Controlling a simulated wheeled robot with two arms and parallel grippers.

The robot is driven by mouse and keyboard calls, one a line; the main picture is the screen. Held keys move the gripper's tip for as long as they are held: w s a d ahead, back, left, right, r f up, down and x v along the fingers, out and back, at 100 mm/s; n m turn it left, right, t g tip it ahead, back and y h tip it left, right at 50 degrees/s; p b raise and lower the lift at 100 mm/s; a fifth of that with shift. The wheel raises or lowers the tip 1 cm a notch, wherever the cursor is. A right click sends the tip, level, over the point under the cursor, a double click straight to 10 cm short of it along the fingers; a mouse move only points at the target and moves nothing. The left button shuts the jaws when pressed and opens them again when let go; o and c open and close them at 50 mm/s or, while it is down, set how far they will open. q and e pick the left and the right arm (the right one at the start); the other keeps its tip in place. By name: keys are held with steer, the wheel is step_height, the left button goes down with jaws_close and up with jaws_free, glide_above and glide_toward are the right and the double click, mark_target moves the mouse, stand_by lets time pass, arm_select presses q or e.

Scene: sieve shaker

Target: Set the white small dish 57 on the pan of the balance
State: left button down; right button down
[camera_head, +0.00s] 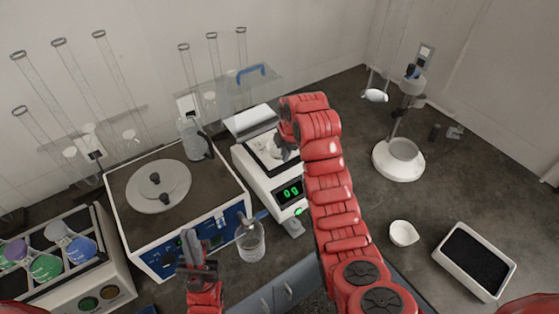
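The balance (282,188) stands at the centre, its green display reading 0 g. My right gripper (282,150) is low over the balance pan, partly hidden by my red arm. A small white dish-like shape (271,149) shows beside its fingers at the pan; I cannot tell whether it is held or resting, or read a number on it. Another small white dish (403,233) sits on the dark counter to the right, apart from both grippers. My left gripper (199,246) is in front of the blue-fronted device, holding nothing that I can see; its finger gap is unclear.
A glass beaker (251,242) stands close to the right of my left gripper. A hotplate-like device (118,195) with a round lid is at left, beside a rack of coloured flasks (80,285). A black-filled white tray (473,262) and a stand (399,160) are at right.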

steer(key=w+p, duration=0.1)
steer(key=w, duration=0.1)
steer(key=shift+w+a+r+p, duration=0.15)
steer(key=shift+w+a+p, duration=0.15)
steer(key=shift+w+p, duration=0.1)
steer(key=shift+w+a+p, duration=0.2)
steer(key=shift+w+p, duration=0.1)
steer(key=shift+w, duration=0.3)
steer(key=shift+w+a+f, duration=0.15)
steer(key=shift+w+f, duration=0.15)
steer(key=shift+w, duration=0.1)
steer(key=shift+f+p, duration=0.65)
steer(key=shift+p, duration=0.3)
step_height(320, 180, down, 2)
steer(key=shift+f+p, duration=0.1)
steer(key=shift+p, duration=0.2)
